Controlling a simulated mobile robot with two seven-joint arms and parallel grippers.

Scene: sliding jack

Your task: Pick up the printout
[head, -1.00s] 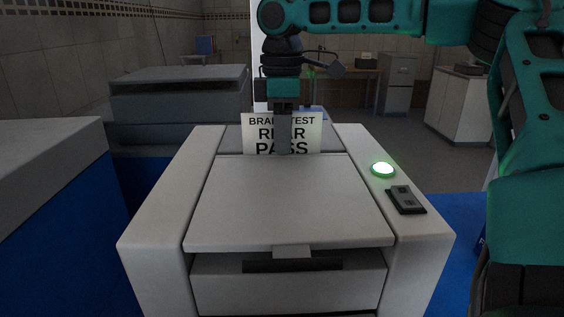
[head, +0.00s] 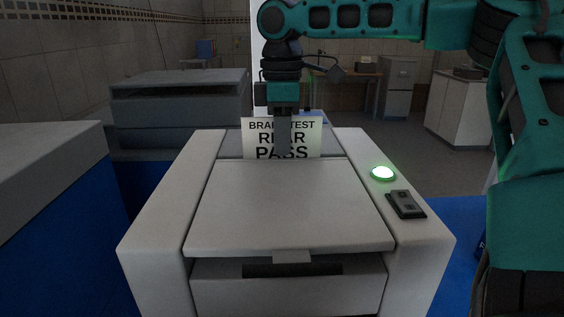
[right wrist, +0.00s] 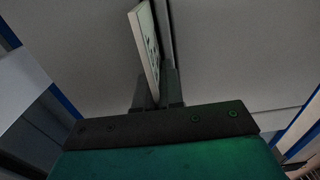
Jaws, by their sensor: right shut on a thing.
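The printout (head: 257,140) is a white sheet with black text, "BRAKE TEST REAR PASS", partly covered by my gripper. It stands upright at the back of the light grey printer (head: 290,205), and its lower edge is hidden behind the printer's top cover. My right gripper (head: 283,150) points down from above and is shut on the printout. In the right wrist view the printout (right wrist: 144,45) shows nearly edge-on between the two fingers (right wrist: 158,95). My left gripper is not in view.
A green lit button (head: 383,173) and a dark switch box (head: 405,204) sit on the printer's right side. A dark grey machine (head: 180,110) stands behind left, and a grey-topped blue cabinet (head: 50,170) is at the left. Open floor lies at the back right.

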